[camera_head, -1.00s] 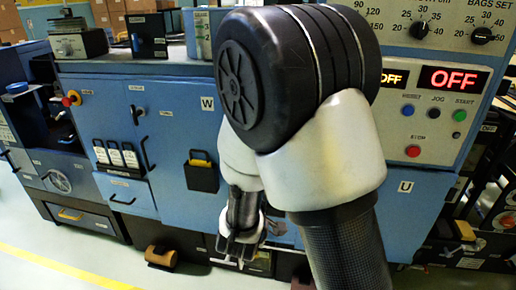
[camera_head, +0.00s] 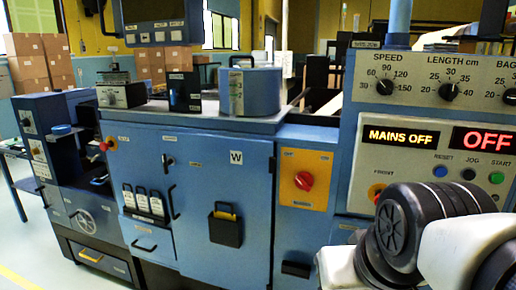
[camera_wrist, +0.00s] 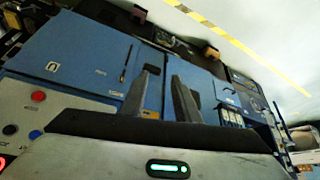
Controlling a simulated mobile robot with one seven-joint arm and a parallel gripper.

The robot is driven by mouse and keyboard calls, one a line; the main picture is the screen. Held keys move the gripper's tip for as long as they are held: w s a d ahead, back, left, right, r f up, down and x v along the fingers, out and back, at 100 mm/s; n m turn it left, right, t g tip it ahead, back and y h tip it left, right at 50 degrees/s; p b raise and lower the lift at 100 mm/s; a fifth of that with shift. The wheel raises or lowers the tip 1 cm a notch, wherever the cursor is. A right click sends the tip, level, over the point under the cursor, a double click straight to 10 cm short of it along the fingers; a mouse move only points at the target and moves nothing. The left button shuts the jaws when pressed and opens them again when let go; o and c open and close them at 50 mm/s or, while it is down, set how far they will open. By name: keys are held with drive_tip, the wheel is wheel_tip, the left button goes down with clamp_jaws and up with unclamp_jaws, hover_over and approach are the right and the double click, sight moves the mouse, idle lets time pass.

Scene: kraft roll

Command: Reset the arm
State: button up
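My arm (camera_head: 395,230), with a black ribbed joint and white links, is folded in the lower right of the head view, in front of the control panel. My gripper is out of sight there. In the wrist view my gripper (camera_wrist: 162,74) shows two grey fingers standing apart with nothing between them. It is in the air, facing the blue cabinet front (camera_wrist: 80,52), and touches nothing that I can see. A green light glows on the gripper body.
The blue machine (camera_head: 130,190) fills the front. Its control panel (camera_head: 430,130) reads MAINS OFF and OFF. A red rotary switch (camera_head: 304,181) is on an orange plate. A blue cylinder (camera_head: 250,92) stands on the top. Cardboard boxes (camera_head: 38,60) are stacked behind. Floor shows at left.

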wheel_tip(320, 180, up, 18)
drive_tip(key=s+p, duration=0.1)
drive_tip(key=p, duration=1.6)
drive_tip(key=shift+s+d+p, duration=0.15)
drive_tip(key=shift+d+p, duration=0.1)
drive_tip(key=shift+p, duration=0.15)
drive_tip(key=shift+f, duration=0.1)
